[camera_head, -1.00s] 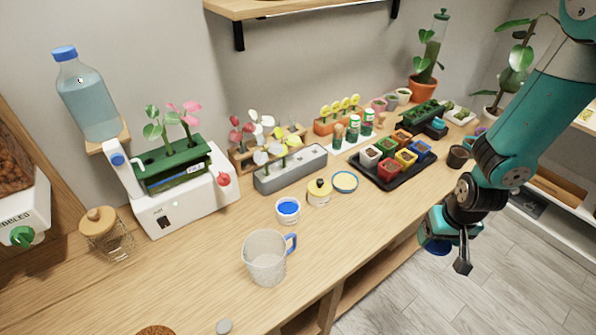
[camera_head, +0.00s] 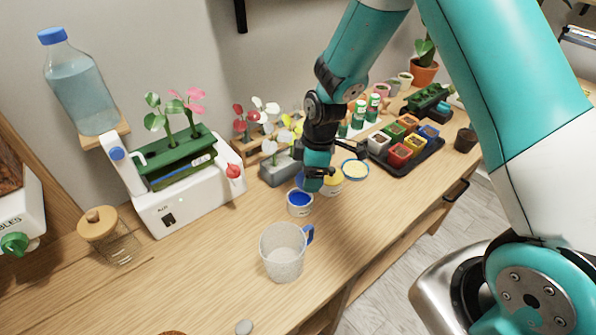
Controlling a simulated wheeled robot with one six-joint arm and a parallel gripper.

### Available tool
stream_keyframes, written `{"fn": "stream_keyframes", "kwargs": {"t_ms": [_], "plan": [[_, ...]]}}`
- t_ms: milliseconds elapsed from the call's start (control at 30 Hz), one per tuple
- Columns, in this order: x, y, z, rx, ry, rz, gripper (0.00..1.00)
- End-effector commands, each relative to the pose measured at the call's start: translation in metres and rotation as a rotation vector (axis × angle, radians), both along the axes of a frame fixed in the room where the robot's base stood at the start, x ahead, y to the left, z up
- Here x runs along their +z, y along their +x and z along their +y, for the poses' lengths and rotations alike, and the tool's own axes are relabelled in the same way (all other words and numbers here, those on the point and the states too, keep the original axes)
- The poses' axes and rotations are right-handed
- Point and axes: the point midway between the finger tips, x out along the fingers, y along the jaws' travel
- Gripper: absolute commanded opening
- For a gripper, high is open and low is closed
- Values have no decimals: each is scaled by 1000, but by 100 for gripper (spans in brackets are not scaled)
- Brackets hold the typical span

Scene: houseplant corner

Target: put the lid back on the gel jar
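The gel jar (camera_head: 299,204) is a small white tub on the bench, open at the top with blue gel showing. My gripper (camera_head: 313,184) points down just behind and to the right of it in the picture, close to a yellow jar. A blue piece (camera_head: 299,179), which looks like the lid, shows at the left side of my gripper, above and behind the gel jar. It seems held in the fingers, but they largely hide it. The lid is apart from the jar's rim.
A yellow jar (camera_head: 332,184) is partly hidden behind my gripper. A blue-rimmed round dish (camera_head: 356,169) lies to its right. A black tray (camera_head: 417,163) of coloured pots is further right. The front-left bench is mostly clear.

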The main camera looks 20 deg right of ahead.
Motion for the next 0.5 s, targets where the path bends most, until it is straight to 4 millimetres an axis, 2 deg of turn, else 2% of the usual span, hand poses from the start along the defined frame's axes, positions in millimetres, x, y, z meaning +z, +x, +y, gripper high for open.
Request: {"fn": "stream_keyframes", "kwargs": {"t_ms": [100,200,500], "plan": [[7,7,14,222,11,-8,50],[11,10,20,330,17,-13,50],[1,10,22,372,19,-12,50]]}}
